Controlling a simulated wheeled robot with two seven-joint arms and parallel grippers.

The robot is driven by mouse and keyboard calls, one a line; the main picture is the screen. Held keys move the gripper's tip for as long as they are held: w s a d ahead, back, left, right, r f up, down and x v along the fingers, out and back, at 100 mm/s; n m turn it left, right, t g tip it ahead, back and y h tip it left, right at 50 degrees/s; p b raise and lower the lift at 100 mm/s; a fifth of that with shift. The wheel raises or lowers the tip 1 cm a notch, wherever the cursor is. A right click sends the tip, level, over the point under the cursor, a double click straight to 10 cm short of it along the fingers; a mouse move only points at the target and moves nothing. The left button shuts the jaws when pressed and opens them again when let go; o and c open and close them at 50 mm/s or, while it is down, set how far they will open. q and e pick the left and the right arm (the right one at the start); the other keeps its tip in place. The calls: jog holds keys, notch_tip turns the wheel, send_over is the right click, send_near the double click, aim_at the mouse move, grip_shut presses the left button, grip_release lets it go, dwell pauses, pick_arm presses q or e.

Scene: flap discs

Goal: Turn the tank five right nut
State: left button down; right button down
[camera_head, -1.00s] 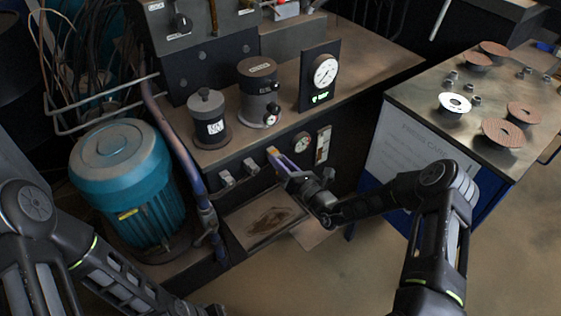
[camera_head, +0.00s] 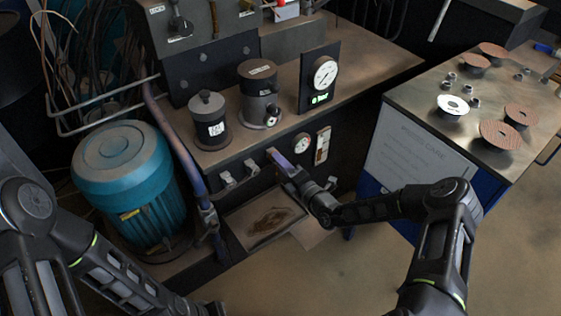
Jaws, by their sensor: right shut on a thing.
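My right gripper (camera_head: 275,156) is at the dark front panel (camera_head: 346,150) of the bench, below the two small grey tanks. It is shut on a small part there, which its fingers hide; this looks like the right nut of a row. Two grey fittings, one (camera_head: 226,180) at left and one (camera_head: 250,167) nearer the gripper, show to its left. The left tank (camera_head: 209,127) has a round black knob on top. The right tank (camera_head: 260,105) has a small black knob low on its front. Labels are too small to read. My left arm is at lower left, its gripper out of view.
A teal motor (camera_head: 122,190) stands left of the bench, beside a bent pipe (camera_head: 185,150). A round gauge (camera_head: 325,74) stands on the bench. A tray (camera_head: 235,229) lies below my gripper. The right-hand table (camera_head: 420,92) carries flap discs (camera_head: 502,136) and several nuts.

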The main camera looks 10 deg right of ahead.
jog(key=shift+m, duration=3.5)
jog(key=c, duration=1.1)
grip_release()
jog(key=v, duration=0.8)
